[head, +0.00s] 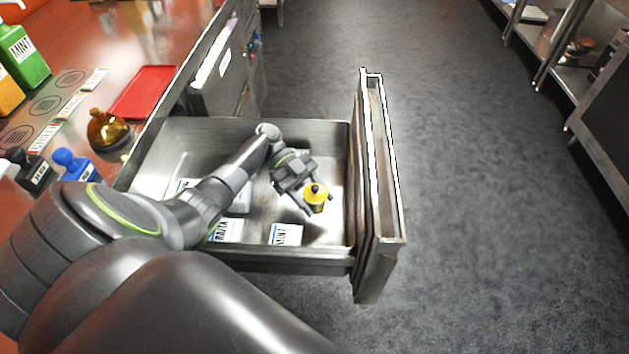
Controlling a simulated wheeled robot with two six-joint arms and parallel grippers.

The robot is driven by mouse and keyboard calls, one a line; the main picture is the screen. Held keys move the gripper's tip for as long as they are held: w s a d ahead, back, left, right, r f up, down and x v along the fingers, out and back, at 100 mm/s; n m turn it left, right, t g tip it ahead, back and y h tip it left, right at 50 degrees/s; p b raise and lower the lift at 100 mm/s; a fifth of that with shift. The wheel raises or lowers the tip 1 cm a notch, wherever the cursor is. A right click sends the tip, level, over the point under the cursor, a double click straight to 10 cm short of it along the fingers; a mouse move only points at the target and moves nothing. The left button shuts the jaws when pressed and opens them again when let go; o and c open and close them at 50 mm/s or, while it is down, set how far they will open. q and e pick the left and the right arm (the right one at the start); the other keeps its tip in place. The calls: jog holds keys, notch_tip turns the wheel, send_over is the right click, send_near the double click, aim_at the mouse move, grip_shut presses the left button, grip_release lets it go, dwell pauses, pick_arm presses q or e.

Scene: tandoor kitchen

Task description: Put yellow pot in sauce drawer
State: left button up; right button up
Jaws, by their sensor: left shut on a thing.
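The yellow pot (316,197) has a dark knob on top. My left gripper (312,200) is shut on it, inside the outline of the open drawer. The sauce drawer (285,262) is pulled out to the right from under the counter, its tall metal front (376,180) at the right. Labelled white boxes lie in the drawer, one reading MINT (286,234) and one reading RAITA (226,230). I cannot tell whether the pot touches the drawer floor. My left forearm hides part of the drawer. My right gripper is not in view.
On the red counter at left stand a blue pot (72,164), a black pot (30,170), a gold dome (107,129), a red tray (145,92) and a green MINT bottle (22,55). Dark floor right of the drawer is clear. Metal shelves (560,60) stand far right.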

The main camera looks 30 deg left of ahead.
pick_arm(q)
jog(key=shift+f, duration=0.1)
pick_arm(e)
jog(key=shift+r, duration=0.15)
pick_arm(q)
jog(key=shift+d, duration=0.1)
jog(key=o, duration=1.1)
jog(key=shift+s, duration=0.1)
jog(key=shift+f, duration=0.1)
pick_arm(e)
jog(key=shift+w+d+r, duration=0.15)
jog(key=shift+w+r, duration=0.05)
